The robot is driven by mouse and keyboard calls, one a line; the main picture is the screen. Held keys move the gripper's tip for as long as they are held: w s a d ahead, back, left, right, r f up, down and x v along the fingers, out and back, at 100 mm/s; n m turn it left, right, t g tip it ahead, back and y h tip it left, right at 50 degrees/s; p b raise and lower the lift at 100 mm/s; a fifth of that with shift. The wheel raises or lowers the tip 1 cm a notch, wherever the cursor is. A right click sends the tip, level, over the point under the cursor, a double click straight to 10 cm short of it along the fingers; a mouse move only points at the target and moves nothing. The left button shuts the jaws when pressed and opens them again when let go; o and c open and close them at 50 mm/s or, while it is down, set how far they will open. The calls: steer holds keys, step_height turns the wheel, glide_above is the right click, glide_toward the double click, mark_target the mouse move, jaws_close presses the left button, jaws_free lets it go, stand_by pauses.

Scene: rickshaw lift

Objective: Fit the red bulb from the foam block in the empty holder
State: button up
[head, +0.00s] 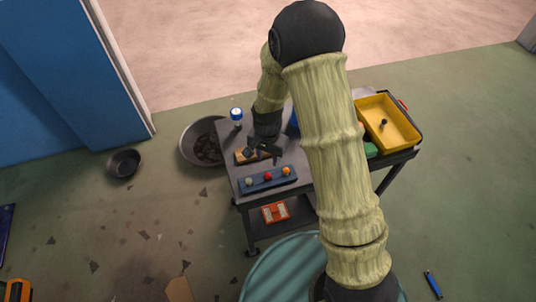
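The dark blue-grey foam block (256,187) lies near the front edge of the cart top. Several round bulbs sit on it in a row. The red bulb (267,176) is in the middle, with a pale grey bulb (249,181) to its left and an orange bulb (286,171) to its right. A small wooden base (240,157) behind the block may carry the holder; my gripper partly covers it and its socket is not clear. My gripper (264,151) is above the cart top, behind the foam block and apart from the red bulb. Its fingers are too small and dark to read.
A blue-and-white item (236,116) stands at the cart's back left corner. A yellow tray (388,122) is at the right, with a green thing partly hidden beside it. An orange box (275,212) is on the lower shelf. My arm covers the cart's middle.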

mark_target(268, 173)
steer(key=shift+f, duration=0.1)
step_height(268, 173, down, 10)
steer(key=b, duration=0.7)
stand_by(0.3)
steer(key=c, duration=0.6)
steer(key=shift+r, duration=0.2)
steer(key=shift+r+p, duration=2.65)
steer(key=shift+r, duration=0.8)
